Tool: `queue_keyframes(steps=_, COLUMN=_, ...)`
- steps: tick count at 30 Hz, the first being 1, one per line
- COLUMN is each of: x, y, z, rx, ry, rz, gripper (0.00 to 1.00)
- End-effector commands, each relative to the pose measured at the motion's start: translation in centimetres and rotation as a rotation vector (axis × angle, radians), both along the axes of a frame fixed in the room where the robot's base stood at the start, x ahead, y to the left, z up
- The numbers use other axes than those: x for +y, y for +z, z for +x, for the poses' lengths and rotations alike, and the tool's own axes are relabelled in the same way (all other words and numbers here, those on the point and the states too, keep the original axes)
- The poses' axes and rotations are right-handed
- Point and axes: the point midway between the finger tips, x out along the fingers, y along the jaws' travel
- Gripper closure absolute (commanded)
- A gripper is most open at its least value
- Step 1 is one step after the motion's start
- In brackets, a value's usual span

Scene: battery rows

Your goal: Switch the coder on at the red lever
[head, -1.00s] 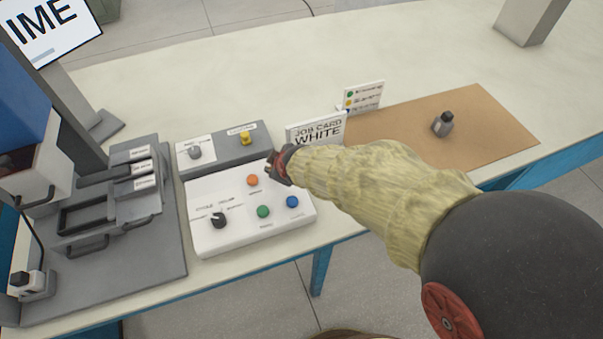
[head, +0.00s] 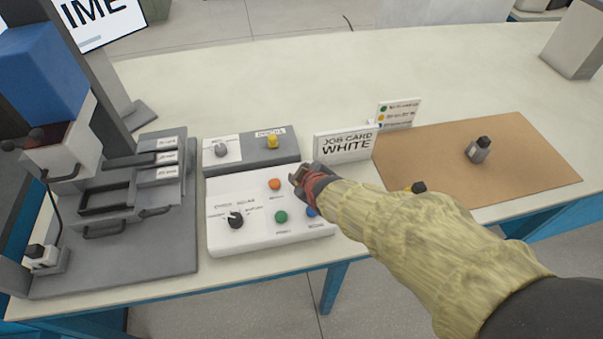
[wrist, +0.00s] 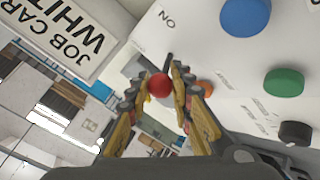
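The red lever shows as a red ball knob (wrist: 160,85) in the wrist view, between my gripper's two fingers. The word ON is printed on the white panel near it. In the head view my gripper (head: 300,178) is over the right back part of the white control box (head: 225,185) and hides the lever. My gripper (wrist: 160,80) looks open, with a finger on each side of the knob; I cannot tell whether they touch it. A blue and white machine (head: 50,85), perhaps the coder, stands at the left.
The box carries an orange button (head: 274,184), a green button (head: 281,217), a blue button (wrist: 245,15) and a black rotary knob (head: 235,220). Behind are a grey box with a yellow knob (head: 272,142) and a job card (head: 345,146) reading WHITE. A brown mat (head: 540,175) lies right.

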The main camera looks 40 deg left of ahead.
Motion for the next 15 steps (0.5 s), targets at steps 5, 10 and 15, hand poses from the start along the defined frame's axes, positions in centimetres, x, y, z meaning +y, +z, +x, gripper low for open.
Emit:
queue_keyframes(steps=5, x=-0.11, y=-0.24, z=-0.07, rx=0.003, ry=0.000, rz=-0.004, gripper=0.68)
queue_keyframes(steps=10, x=-0.06, y=-0.15, z=-0.06, rx=0.002, ry=0.000, rz=-0.002, gripper=0.59)
queue_keyframes(steps=15, x=-0.03, y=-0.10, z=-0.04, rx=0.002, ry=0.001, rz=-0.001, gripper=0.59)
